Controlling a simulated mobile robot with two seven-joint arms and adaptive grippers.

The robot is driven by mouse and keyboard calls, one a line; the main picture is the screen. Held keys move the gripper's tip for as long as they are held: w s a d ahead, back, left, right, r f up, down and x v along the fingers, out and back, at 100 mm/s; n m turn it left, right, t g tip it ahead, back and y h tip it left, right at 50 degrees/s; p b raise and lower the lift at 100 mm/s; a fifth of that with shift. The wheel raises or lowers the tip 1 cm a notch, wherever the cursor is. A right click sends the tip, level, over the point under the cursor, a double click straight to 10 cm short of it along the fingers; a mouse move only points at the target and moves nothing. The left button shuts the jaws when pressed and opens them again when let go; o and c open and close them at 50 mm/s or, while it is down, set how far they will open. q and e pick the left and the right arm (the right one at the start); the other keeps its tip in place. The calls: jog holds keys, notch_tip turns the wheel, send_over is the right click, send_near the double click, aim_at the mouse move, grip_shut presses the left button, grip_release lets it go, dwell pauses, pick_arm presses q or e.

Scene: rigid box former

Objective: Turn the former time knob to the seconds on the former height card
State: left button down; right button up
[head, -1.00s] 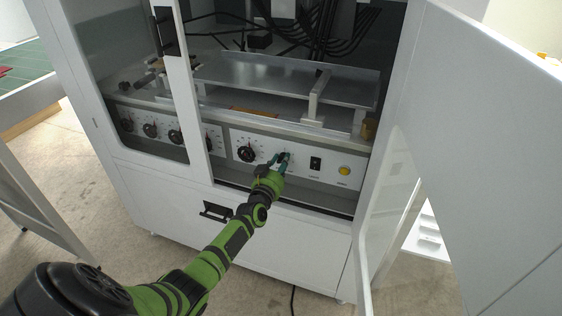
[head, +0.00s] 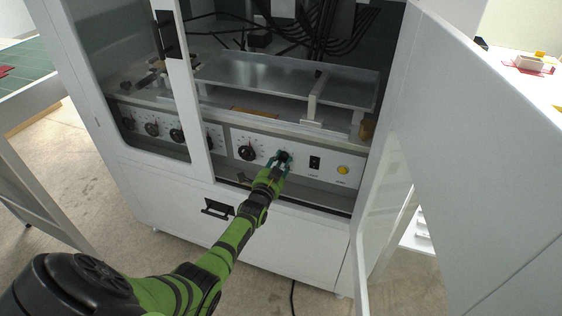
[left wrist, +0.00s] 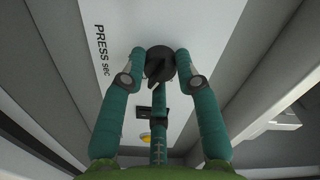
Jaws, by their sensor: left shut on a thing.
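A black knob (left wrist: 158,66) with a pointer sits on the white control panel, next to the printed label "PRESS sec" (left wrist: 103,50) in the left wrist view. My left gripper (left wrist: 160,78) is shut on this knob, with teal fingertips on either side of it. In the head view the knob (head: 284,156) is partly covered by my left gripper (head: 279,163), at the middle of the right-hand panel. The scale marks around the knob are too small to read. I cannot make out a former height card. My right gripper is not in view.
Another black knob (head: 247,152) is left of the gripped one. A black switch (head: 315,162) and a yellow button (head: 343,170) are to its right. The open white door (head: 470,140) stands at the right. Several knobs lie behind the left window. A table (head: 545,72) holds small items.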

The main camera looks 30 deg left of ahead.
pick_arm(q)
jog(key=shift+s+a+f+m, duration=0.1)
jog(key=shift+f+m, duration=0.1)
jog(key=shift+m, duration=0.2)
jog(key=c, duration=0.9)
grip_release()
jog(key=shift+a, duration=0.1)
jog(key=shift+r, duration=0.1)
jog(key=v, duration=1.2)
